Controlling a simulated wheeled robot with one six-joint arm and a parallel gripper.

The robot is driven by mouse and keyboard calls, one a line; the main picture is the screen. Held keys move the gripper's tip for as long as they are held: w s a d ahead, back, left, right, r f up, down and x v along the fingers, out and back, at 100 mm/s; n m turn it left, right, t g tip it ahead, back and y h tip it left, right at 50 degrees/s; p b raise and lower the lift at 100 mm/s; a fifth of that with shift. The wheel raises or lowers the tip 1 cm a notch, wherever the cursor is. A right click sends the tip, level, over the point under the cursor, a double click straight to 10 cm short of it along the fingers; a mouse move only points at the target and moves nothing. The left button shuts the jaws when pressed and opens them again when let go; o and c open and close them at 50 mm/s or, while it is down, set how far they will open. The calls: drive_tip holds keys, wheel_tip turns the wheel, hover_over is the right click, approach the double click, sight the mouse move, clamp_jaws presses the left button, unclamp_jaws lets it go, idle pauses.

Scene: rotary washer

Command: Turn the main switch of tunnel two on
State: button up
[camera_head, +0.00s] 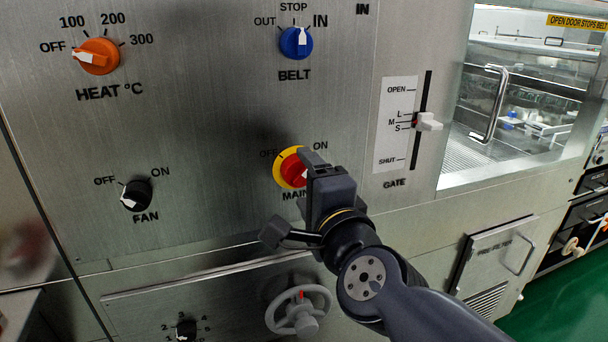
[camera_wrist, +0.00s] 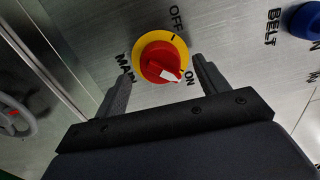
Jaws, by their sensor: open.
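The MAIN switch is a red knob (camera_head: 293,171) on a yellow round plate, on the steel panel. My gripper (camera_head: 312,168) is in front of its right side and hides part of it and of its label. In the wrist view the knob (camera_wrist: 158,58) shows between and beyond the fingertips. My gripper (camera_wrist: 161,68) is open, one finger on each side of the knob, with no clear contact. The knob's white pointer (camera_wrist: 171,75) points toward the ON label, away from OFF. No tunnel number is readable.
The orange HEAT knob (camera_head: 97,56) points to OFF. The blue BELT knob (camera_head: 296,42) is above MAIN, the black FAN knob (camera_head: 136,194) to the left. The GATE slider (camera_head: 428,122) is at right, near a glass door handle (camera_head: 490,104). A grey handwheel (camera_head: 298,310) protrudes below.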

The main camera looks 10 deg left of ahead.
drive_tip(key=p+v, duration=0.4)
drive_tip(key=v, duration=0.5)
drive_tip(key=shift+a, duration=0.1)
drive_tip(key=b+x, duration=0.4)
drive_tip(key=x, duration=0.5)
drive_tip(key=shift+f+b, duration=0.15)
drive_tip(key=shift+b, duration=0.25)
drive_tip(key=shift+x, duration=0.95)
